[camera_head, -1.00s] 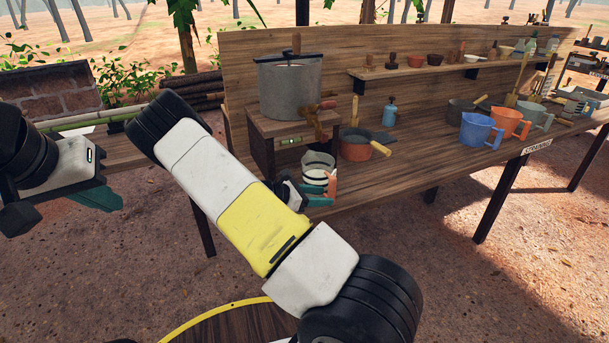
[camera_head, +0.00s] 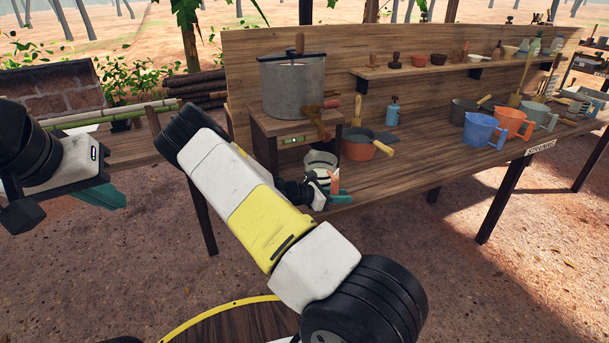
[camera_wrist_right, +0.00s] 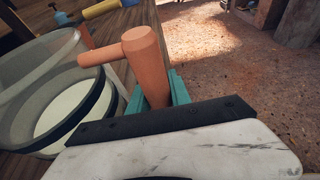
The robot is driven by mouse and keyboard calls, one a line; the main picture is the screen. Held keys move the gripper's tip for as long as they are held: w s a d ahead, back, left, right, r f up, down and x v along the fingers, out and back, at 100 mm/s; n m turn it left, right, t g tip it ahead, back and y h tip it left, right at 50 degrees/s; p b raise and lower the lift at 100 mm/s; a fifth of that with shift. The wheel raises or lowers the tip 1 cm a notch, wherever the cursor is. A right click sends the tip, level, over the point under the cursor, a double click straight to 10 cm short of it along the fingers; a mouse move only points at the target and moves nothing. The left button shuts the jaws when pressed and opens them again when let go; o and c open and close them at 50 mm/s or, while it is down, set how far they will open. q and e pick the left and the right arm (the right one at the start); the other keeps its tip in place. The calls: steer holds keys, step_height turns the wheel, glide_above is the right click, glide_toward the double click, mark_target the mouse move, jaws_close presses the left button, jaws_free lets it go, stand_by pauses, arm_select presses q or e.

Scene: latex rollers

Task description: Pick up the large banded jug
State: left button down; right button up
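The large banded jug (camera_head: 321,162) stands on the bench below the box shelf. It is pale grey with dark bands and has an orange handle. In the right wrist view the jug (camera_wrist_right: 72,105) is at the left, its handle (camera_wrist_right: 148,65) near the middle. My right gripper (camera_head: 334,197) is at the handle. Its teal fingers (camera_wrist_right: 160,92) lie on either side of the handle's lower part, close to it; whether they press on it I cannot tell. My left gripper (camera_head: 108,197) hangs at the far left, away from the bench, its opening unclear.
A grey lidded pot (camera_head: 292,88) stands on the wooden box shelf (camera_head: 262,125) behind the jug. An orange pan (camera_head: 360,146) is close to the jug's right. Blue (camera_head: 480,130), orange (camera_head: 513,122) and grey-green jugs stand further right. The bench front between is clear.

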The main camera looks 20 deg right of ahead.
jaws_close()
steer(key=shift+r, duration=0.1)
stand_by(1.0)
